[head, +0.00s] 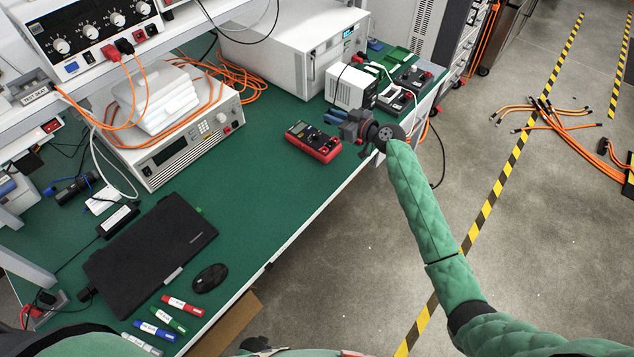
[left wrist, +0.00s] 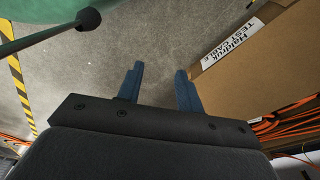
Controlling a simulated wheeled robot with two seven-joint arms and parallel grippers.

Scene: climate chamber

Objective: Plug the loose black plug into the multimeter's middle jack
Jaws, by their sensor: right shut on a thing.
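The red-and-black multimeter (head: 313,142) lies on the green bench top, left of my right gripper, its screen at the upper left. My right gripper (head: 333,117) is just above and right of the multimeter, with a small gap between them in the picture. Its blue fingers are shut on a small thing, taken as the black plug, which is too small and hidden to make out. The multimeter's jacks are too small to tell apart. My left gripper (left wrist: 159,71) is open and empty in the left wrist view, above the floor beside a cardboard box.
A large white instrument (head: 295,45) is at the back. The bench in front of the multimeter is clear. The cardboard box (left wrist: 270,70) is near the left gripper.

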